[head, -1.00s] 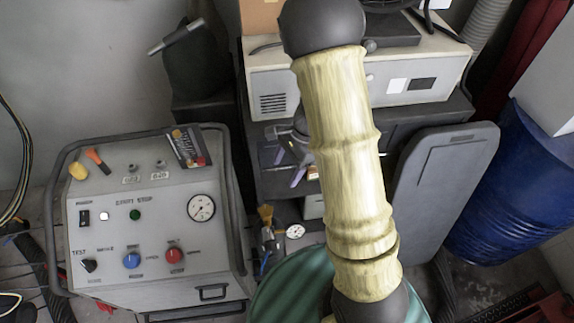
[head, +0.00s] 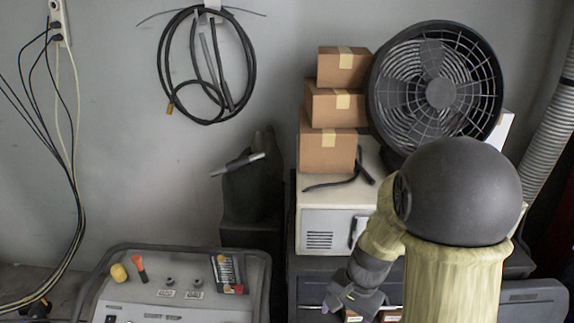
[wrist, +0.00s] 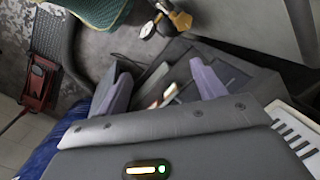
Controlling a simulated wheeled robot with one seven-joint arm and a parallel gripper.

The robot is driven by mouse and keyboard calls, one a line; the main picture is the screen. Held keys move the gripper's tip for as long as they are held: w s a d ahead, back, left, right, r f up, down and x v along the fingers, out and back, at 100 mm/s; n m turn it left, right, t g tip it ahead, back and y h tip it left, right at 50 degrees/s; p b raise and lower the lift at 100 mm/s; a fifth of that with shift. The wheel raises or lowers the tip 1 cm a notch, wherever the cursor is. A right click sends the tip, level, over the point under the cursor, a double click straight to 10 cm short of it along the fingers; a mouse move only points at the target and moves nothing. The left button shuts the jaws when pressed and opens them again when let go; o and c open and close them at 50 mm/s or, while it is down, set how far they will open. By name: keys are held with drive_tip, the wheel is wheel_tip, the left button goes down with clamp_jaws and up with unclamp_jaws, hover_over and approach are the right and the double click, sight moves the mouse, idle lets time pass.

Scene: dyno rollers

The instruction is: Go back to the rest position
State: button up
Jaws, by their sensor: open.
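My gripper (head: 352,300) hangs low in front of the dark cabinet in the head view, partly behind my own arm. In the wrist view my gripper (wrist: 160,88) is open, its two purple-grey fingers wide apart with nothing held between them. Behind the fingers a dark shelf space shows, with small pale and reddish items in it. My arm stands at the right of the head view, with its large dark round joint in front of the white box unit.
A control panel (head: 180,300) stands at lower left. Stacked cardboard boxes (head: 333,105) and a black fan (head: 435,88) stand on the white unit (head: 325,228). A coiled cable (head: 208,65) hangs on the wall. A blue barrel (wrist: 62,138) shows beside my gripper.

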drive_tip(key=s+d+r+n+t+h, duration=0.2)
drive_tip(key=s+r+n+t, duration=0.1)
drive_tip(key=n, duration=0.4)
drive_tip(key=v, duration=0.2)
drive_tip(key=shift+s+d+r, duration=0.15)
drive_tip(key=shift+s+r, duration=0.15)
